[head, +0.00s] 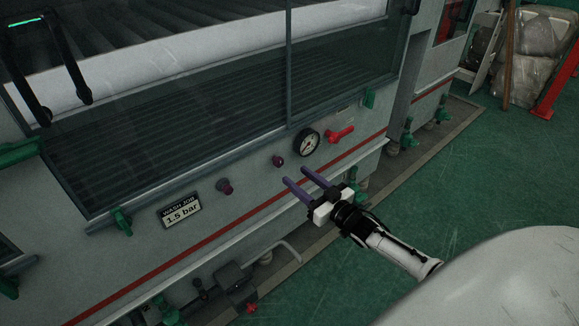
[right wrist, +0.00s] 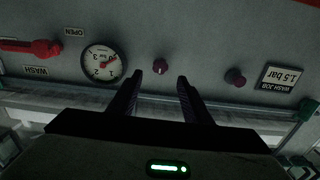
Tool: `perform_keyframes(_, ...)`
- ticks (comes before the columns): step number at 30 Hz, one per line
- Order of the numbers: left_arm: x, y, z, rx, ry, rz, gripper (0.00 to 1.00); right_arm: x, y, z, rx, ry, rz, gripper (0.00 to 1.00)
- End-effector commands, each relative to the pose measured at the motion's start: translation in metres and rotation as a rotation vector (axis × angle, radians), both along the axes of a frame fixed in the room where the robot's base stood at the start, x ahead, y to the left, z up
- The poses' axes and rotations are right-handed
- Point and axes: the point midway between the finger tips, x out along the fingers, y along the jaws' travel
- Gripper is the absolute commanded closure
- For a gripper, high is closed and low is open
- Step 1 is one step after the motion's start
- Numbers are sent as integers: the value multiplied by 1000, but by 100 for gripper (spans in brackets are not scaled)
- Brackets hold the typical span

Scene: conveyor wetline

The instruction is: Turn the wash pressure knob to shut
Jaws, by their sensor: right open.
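A small dark red knob (head: 278,161) sits on the grey machine panel, left of the round pressure gauge (head: 306,142). In the right wrist view, which is upside down, this knob (right wrist: 160,66) has a pale mark and appears between my fingertips. A second, larger dark red knob (head: 225,186) is farther left, beside the "WASH JOB 1.5 bar" plate (head: 181,210). No label shows which knob sets wash pressure. My right gripper (head: 295,176) is open and empty, its purple fingers pointing at the panel just in front of the small knob, apparently not touching it. My left gripper is not in view.
A red lever (head: 340,134) is right of the gauge, with OPEN and WASH lettering by it in the right wrist view. Green clamps (head: 122,219) edge the glass window. Pipes and a valve (head: 235,285) are below the panel. Green floor (head: 450,195) is clear at right.

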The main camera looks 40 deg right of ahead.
Motion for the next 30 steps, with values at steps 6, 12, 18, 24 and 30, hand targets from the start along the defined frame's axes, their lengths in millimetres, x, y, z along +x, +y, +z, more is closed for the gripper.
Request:
perform_keyframes(6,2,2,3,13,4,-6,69,-28,-2,1,2,0,0,55)
perform_keyframes(12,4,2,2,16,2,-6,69,-33,-3,0,1,-1,0,55)
perform_keyframes(18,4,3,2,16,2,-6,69,-32,-3,0,1,-1,0,55)
perform_keyframes(24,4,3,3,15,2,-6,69,-32,-3,0,1,-1,0,55)
perform_keyframes(30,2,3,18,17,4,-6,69,-51,30,-9,0,80,12,55)
